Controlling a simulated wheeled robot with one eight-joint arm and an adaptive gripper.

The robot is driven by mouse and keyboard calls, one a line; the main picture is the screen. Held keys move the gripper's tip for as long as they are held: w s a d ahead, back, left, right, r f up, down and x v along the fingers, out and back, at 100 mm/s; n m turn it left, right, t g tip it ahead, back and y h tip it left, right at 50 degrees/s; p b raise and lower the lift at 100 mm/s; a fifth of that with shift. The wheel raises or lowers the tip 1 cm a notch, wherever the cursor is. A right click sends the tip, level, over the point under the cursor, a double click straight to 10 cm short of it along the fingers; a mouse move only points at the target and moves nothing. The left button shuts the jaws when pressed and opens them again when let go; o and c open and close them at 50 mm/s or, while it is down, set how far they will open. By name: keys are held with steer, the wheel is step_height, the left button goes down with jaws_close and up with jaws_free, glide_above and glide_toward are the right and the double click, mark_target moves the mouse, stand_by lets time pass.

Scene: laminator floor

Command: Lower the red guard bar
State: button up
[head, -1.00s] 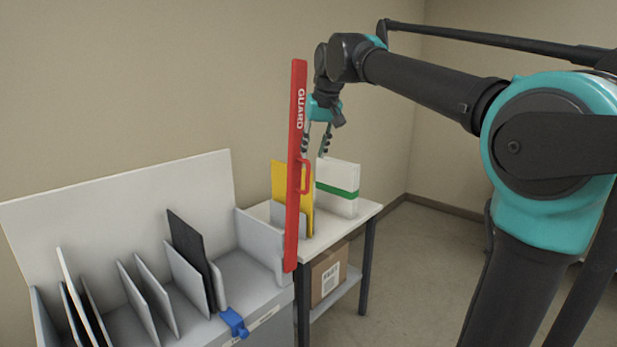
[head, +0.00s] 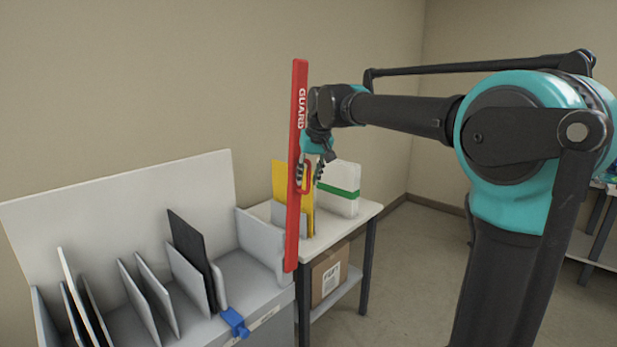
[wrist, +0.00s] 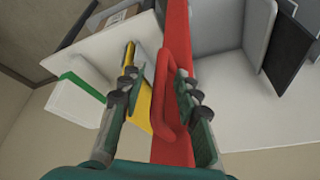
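The red guard bar (head: 297,120), marked GUARD, stands upright at the right end of the grey sorter unit. Its red handle (head: 306,178) sticks out on the right side, below the middle. My gripper (head: 309,182) is at the height of the handle, pointing down. In the wrist view the handle (wrist: 163,95) lies between the two open fingers of my gripper (wrist: 155,92), and the bar (wrist: 177,40) runs behind it. The right finger is close to the handle and bar; I cannot tell whether it touches.
The grey sorter (head: 262,268) holds upright dividers and a black panel (head: 187,250), with a blue clip (head: 235,323) on its front edge. A side table (head: 345,217) carries a yellow folder (head: 279,183) and a white-green binder (head: 341,185). A cardboard box (head: 328,273) sits beneath.

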jaws_close()
